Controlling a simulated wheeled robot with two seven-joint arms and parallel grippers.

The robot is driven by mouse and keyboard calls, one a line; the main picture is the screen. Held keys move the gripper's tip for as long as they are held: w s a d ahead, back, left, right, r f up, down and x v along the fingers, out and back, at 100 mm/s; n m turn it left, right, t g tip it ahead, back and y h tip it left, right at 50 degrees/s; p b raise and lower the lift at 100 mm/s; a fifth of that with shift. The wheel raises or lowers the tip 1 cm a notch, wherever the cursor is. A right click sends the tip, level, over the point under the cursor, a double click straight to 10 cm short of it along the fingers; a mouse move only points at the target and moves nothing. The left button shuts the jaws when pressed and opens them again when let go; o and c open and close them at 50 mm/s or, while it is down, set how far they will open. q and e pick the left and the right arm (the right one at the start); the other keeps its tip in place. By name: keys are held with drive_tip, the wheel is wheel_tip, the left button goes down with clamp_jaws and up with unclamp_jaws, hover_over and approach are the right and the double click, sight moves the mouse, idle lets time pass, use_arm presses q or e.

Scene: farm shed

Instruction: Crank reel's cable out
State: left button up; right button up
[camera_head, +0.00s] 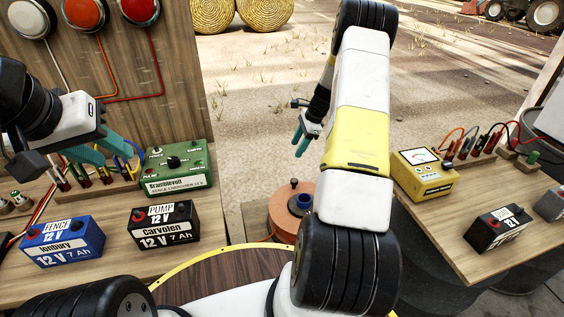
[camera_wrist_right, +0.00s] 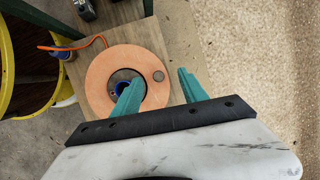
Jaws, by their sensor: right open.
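The cable reel (camera_head: 266,212) is a low orange drum with a blue hub and a small upright dark knob on top, partly behind my right arm in the head view. In the right wrist view it is an orange disc (camera_wrist_right: 98,66) with a dark central opening and a round grey crank knob (camera_wrist_right: 158,76) near its edge. An orange cable (camera_wrist_right: 80,46) runs to a blue end piece (camera_wrist_right: 62,54). My left gripper (camera_head: 117,156) is open over the left bench.
The left bench holds a green energiser (camera_head: 177,168), a black PUMP battery (camera_head: 164,228) and a blue FENCE battery (camera_head: 62,243). The right bench has a yellow meter (camera_head: 424,174) and a dark battery (camera_head: 497,229).

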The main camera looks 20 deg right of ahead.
sight(295, 180)
drive_tip(key=f+m, duration=0.1)
drive_tip(key=f, duration=0.4)
drive_tip(key=f+m, duration=0.1)
drive_tip(key=f, duration=0.4)
drive_tip(key=f+m, duration=0.1)
drive_tip(key=f, duration=0.5)
drive_tip(key=shift+w+d, duration=0.2)
drive_tip(key=shift+w+a+f, duration=0.15)
drive_tip(key=shift+a+f, duration=0.1)
drive_tip(key=shift+f, duration=0.35)
clamp_jaws()
